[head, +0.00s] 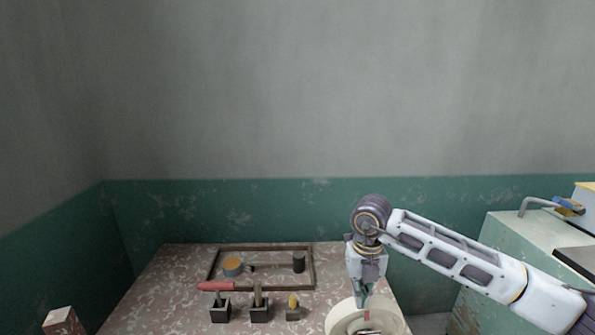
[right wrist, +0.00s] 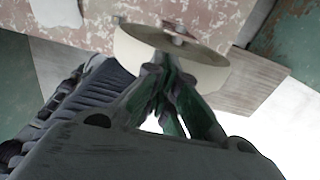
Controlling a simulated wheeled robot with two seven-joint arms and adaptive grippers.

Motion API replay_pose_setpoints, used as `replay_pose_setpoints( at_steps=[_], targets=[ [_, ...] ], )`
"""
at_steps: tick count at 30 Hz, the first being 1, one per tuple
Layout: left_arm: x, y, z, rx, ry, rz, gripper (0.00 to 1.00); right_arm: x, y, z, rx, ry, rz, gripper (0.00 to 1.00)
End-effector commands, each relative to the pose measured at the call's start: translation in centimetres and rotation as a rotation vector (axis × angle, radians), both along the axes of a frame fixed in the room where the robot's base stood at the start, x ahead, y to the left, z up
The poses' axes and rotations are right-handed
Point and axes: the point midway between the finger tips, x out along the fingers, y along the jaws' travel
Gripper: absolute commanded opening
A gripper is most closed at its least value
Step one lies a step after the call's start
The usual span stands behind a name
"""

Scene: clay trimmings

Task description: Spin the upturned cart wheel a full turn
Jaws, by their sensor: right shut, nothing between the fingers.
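The cart wheel (head: 341,324) is a cream disc at the table's front right, cut off by the bottom edge of the head view. A small red mark (head: 367,315) shows on it. The wheel also shows in the right wrist view (right wrist: 140,44), with a metal hub at its middle. My right gripper (head: 361,301) points down over the wheel's far side. Its green fingers are together and empty, and their tips (right wrist: 160,72) overlap the wheel's rim in the wrist view. I cannot tell if they touch it. My left gripper is out of view.
The speckled table (head: 150,295) carries a dark-framed tray (head: 210,265) with an orange-topped tin and a dark cylinder. A pale green cabinet (head: 520,240) stands at the right.

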Motion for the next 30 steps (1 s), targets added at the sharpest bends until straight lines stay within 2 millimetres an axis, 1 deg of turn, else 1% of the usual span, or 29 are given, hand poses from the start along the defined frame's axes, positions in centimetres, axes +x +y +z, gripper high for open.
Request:
replay_pose_setpoints(
  at_steps=[4, 7, 15, 18, 21, 30],
  targets=[
    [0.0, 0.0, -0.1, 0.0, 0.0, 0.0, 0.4, 0.0, -0.2, -0.1, 0.0, 0.0, -0.001, 0.0],
    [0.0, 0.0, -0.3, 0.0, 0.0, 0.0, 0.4, 0.1, -0.9, -0.1, -0.001, 0.0, -0.003, 0.0],
    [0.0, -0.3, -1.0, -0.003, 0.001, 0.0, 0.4, 0.1, -4.2, -0.2, -0.001, 0.002, -0.004, 0.0],
    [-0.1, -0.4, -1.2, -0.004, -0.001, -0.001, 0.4, 0.2, -5.2, -0.2, -0.001, 0.001, -0.002, 0.0],
    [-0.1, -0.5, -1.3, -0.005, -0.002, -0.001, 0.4, 0.2, -5.5, -0.1, 0.0, 0.0, 0.0, 0.0],
    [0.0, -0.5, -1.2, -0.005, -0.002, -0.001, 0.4, 0.2, -5.5, 0.0, 0.0, 0.0, 0.0, 0.0]
  ],
)
